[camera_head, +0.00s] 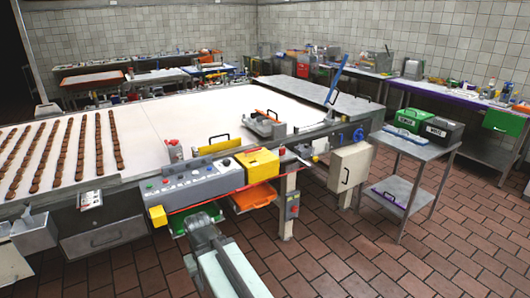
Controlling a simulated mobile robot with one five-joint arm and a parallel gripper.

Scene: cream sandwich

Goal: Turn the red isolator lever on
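I cannot clearly make out a red isolator lever. A small grey switch box (292,206) is fixed to a pale post right of the control panel, with a tiny reddish spot on it. A small red item (174,151) stands on the machine's edge behind the panel. My gripper (198,222) is at the end of my pale arm, low in front of the control panel and left of the switch box. It appears apart from both. Its fingers are too small to tell whether they are open or shut.
The control panel (195,187) has several buttons, with a yellow box (258,166) at its right end. An orange tray (255,197) hangs below. A blue lever (334,80) stands up at the conveyor's right end. A metal cart (407,195) stands right. Tiled floor (345,262) is clear ahead.

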